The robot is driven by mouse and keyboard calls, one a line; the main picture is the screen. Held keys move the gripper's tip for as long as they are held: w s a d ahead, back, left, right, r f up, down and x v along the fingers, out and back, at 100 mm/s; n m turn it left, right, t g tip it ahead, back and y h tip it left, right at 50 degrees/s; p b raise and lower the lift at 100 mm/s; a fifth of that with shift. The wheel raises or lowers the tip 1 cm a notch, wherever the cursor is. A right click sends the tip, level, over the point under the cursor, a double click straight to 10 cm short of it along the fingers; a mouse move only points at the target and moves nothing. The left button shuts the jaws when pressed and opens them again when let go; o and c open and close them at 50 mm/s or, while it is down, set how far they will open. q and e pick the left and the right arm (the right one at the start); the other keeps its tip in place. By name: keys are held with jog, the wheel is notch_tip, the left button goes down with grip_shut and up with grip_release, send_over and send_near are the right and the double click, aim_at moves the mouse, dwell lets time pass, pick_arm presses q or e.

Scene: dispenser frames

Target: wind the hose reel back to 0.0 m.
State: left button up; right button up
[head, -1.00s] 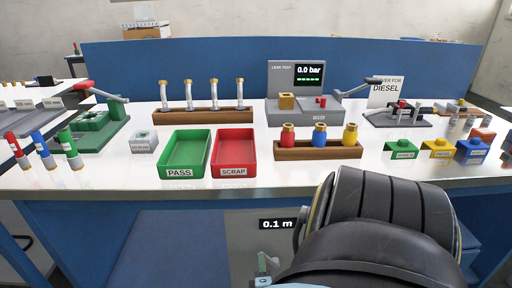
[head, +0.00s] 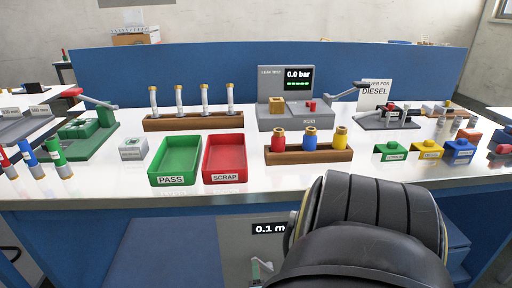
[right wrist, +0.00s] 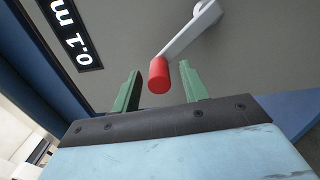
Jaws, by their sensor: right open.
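The hose reel's grey panel (head: 236,248) is below the bench front. Its display (head: 269,229) reads 0.1 m, and the display also shows sideways in the right wrist view (right wrist: 72,32). In that view a pale crank arm (right wrist: 192,32) ends in a red knob (right wrist: 158,76). My right gripper (right wrist: 157,80) is open, with its green fingers on either side of the knob and a gap showing on each side. How deep the knob sits between them is hard to tell. In the head view only a small part of the crank area shows. My left gripper is not in view.
My dark right arm covers the lower right of the head view and hides what is behind it. On the bench stand a green PASS tray (head: 176,181), a red SCRAP tray (head: 245,162) and a leak tester (head: 270,115). A blue bench front borders the panel.

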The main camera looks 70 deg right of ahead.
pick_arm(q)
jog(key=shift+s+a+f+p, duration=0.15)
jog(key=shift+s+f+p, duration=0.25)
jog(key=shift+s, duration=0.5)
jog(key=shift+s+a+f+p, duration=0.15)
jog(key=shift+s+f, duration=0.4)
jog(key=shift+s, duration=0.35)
pick_arm(e)
jog(key=v, duration=1.2)
